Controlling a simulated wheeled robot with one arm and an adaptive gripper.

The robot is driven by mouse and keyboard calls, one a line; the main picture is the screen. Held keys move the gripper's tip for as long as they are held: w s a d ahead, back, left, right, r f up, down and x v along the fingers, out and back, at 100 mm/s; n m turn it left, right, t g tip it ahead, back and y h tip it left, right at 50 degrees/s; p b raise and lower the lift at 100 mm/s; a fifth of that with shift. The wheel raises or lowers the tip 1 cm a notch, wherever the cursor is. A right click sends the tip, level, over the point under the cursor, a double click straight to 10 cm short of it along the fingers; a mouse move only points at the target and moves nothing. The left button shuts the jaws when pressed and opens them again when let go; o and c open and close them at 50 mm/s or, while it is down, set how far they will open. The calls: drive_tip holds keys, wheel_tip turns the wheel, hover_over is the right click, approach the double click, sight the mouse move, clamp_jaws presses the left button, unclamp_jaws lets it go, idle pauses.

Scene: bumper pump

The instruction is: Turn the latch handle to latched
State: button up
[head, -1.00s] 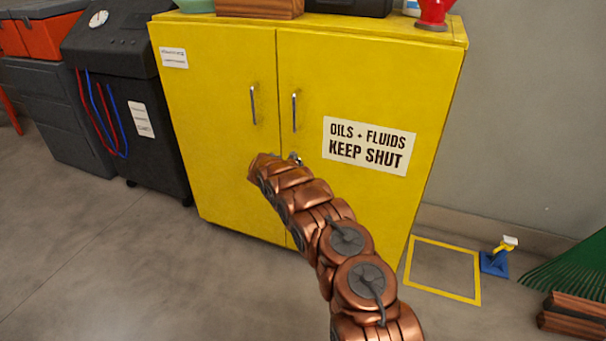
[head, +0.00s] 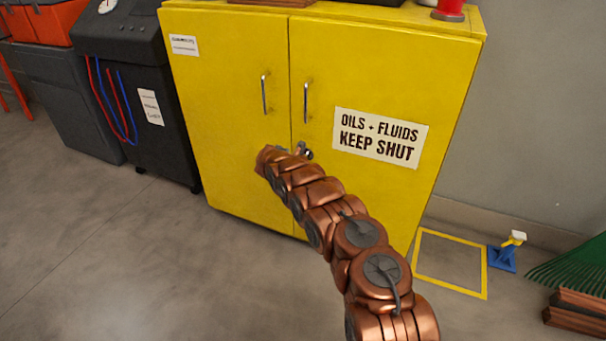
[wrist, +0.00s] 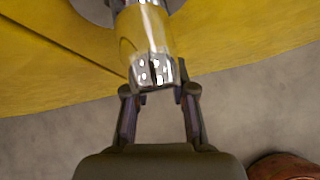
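The metal latch handle (head: 305,152) sits on the front of the yellow cabinet (head: 230,130), by the seam between its two doors and below the door pulls. In the head view it is small and partly covered by my copper arm, so its angle is hard to read. In the wrist view the latch handle (wrist: 147,38) is a shiny chrome bar that comes down from a round base toward my gripper (wrist: 160,92). My fingers stand apart, one on each side of the bar's lower end. I see no clear grip on it. The head view hides my fingers.
Both cabinet doors look shut, with a sign reading "OILS + FLUIDS KEEP SHUT" (head: 380,137) on the right one. A dark machine with red and blue hoses (head: 135,95) stands at left. A yellow floor square (head: 450,291) and a blue item (head: 503,257) lie at right.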

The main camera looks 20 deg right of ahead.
drive_tip(key=shift+o, duration=1.1)
drive_tip(key=shift+a, duration=0.1)
drive_tip(key=v, duration=1.2)
